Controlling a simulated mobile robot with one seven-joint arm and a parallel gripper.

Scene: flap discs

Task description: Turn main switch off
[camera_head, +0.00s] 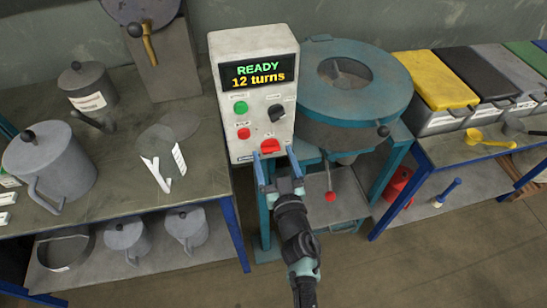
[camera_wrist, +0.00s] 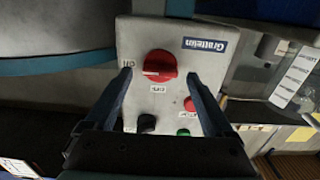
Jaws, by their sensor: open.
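The main switch is a red rotary knob (camera_head: 269,146) low on the front of a pale control box (camera_head: 252,45). In the wrist view the red knob (camera_wrist: 160,65) has a white mark on its left part, toward a small label that seems to read ON. Another label, seemingly OFF, sits just below it in that view. My gripper (camera_head: 275,154) is open in front of the box. In the wrist view its blue fingers (camera_wrist: 160,80) stand on either side of the knob's lower edge, with visible gaps. I cannot tell how far the fingertips are from the panel.
The box's display (camera_head: 259,71) reads READY, 12 turns. A green button (camera_head: 240,107), a red button (camera_head: 243,133) and a black knob (camera_head: 276,112) are close by. A teal round machine (camera_head: 398,100) stands right of the box. Benches with pots and bins flank it.

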